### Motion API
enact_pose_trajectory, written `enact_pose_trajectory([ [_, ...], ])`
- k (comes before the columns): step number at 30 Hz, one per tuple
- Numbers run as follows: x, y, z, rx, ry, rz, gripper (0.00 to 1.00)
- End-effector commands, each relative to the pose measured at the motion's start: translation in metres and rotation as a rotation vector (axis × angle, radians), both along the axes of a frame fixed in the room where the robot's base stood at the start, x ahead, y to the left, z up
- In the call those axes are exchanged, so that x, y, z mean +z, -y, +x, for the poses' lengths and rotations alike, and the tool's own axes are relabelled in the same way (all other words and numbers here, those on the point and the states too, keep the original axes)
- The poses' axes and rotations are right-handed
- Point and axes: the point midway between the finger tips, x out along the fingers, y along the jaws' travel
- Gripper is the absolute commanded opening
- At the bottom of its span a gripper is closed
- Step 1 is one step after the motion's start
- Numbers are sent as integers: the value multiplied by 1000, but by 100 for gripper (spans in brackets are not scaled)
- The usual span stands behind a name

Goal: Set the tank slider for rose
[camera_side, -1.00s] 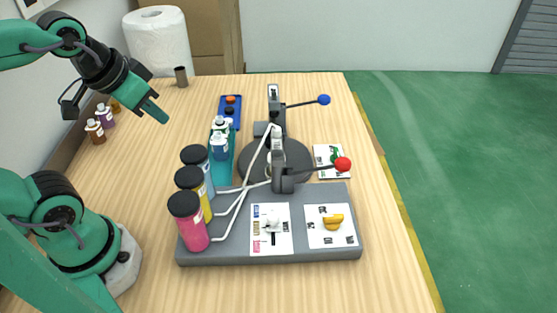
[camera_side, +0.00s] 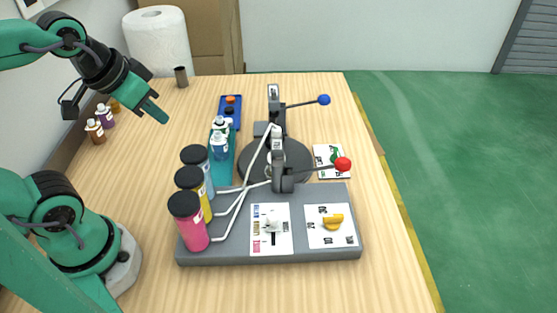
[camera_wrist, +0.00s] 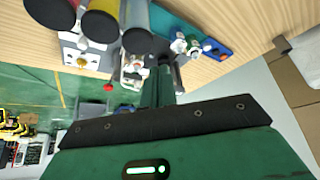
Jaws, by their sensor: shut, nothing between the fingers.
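The tank slider (camera_side: 272,226) is a white knob on a white label card with coloured words, on the grey base (camera_side: 292,255). Its exact setting is too small to tell. Pink (camera_side: 187,222), yellow (camera_side: 194,193) and blue (camera_side: 197,168) tanks with black lids stand at the base's left, with white tubes running from them. My gripper (camera_side: 160,117) is shut and empty, high above the table to the left and well apart from the slider. In the wrist view my gripper's fingers (camera_wrist: 158,88) point towards the machine.
A yellow dial (camera_side: 333,222) sits right of the slider. Levers with a red ball (camera_side: 342,164) and a blue ball (camera_side: 323,100) stand behind, by a dark round plate (camera_side: 300,158). Small bottles (camera_side: 220,145) sit in a teal tray.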

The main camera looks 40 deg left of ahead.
Motion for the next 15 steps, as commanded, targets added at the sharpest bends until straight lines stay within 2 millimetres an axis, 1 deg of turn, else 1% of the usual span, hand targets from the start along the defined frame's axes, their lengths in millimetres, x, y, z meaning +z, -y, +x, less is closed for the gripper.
enact_pose_trajectory([
  [3, 0, 0, 0, 0, 0, 0, 0],
  [8, 0, 1, 1, -12, -4, 4, 31],
  [9, 0, 2, 2, -20, -7, 6, 39],
  [10, 0, 3, 3, -30, -10, 9, 44],
  [15, -2, 14, 13, -134, -46, 40, 44],
])
